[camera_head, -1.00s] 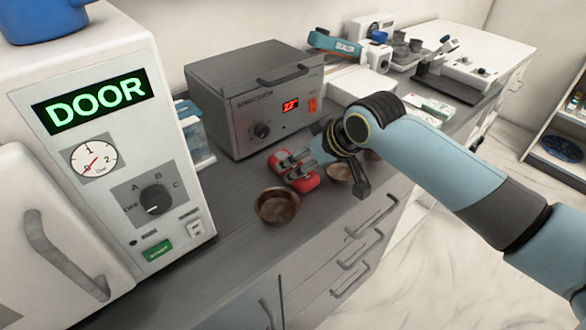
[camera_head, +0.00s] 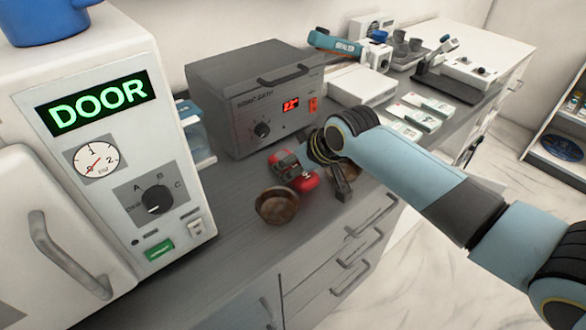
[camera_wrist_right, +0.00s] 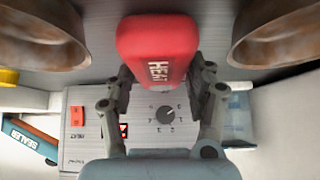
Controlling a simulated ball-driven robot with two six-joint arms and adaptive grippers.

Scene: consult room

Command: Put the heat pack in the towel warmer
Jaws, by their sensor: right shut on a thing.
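The heat pack (camera_head: 306,182) is a red, rounded block on the dark counter, between two brown bowls. In the right wrist view the heat pack (camera_wrist_right: 157,45) shows its white "HEAT" lettering, held between the finger pads. My right gripper (camera_head: 290,169) comes down over it and is shut on it; the fingers hide part of it. I cannot tell whether it is lifted off the counter. No towel warmer can be made out for certain. My left gripper is not in view.
A brown bowl (camera_head: 277,206) stands just left of the pack; another is mostly hidden by my right gripper. A grey sonic bath (camera_head: 245,105) stands behind. A white machine (camera_head: 165,130) with a "DOOR" display stands at left. White boxes (camera_head: 420,112) lie at right.

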